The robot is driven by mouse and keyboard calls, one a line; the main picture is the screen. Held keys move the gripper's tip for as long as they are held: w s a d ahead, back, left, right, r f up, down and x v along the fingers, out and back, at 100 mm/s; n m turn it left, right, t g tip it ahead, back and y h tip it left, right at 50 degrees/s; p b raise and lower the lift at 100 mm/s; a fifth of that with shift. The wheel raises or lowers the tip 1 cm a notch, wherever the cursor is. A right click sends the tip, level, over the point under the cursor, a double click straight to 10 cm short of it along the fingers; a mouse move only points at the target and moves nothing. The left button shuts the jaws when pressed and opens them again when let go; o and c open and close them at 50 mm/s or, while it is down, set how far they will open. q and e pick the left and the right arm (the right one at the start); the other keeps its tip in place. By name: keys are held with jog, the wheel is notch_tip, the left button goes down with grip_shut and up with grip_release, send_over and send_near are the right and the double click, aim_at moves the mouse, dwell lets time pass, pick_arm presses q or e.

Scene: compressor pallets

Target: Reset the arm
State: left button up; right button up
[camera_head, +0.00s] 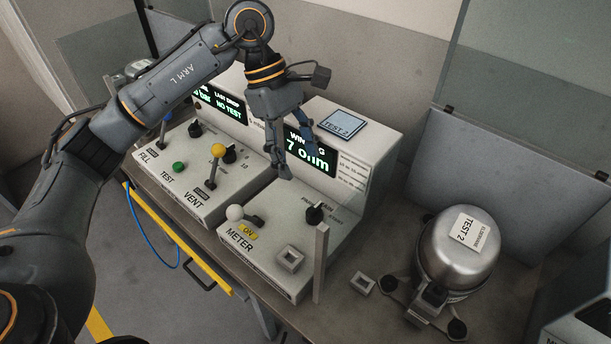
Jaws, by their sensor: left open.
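My left arm comes in from the left, reaches up and bends down at the top of the view. My left gripper (296,165) points down and is open and empty. It hangs in front of the meter box (270,262), whose screen (312,152) reads "7 ohm" and is partly hidden by the fingers. Whether the fingertips touch the box cannot be told. My right gripper is not in view.
A pressure test box (190,197) with a yellow-knobbed lever (217,152) stands left of the meter box. A silver compressor (450,262) labelled "TEST 2" stands at right on the bench. A thin upright post (321,262) rises at the meter box's front right. Grey panels close off the back.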

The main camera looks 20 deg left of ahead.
pick_arm(q)
jog(key=shift+v, duration=1)
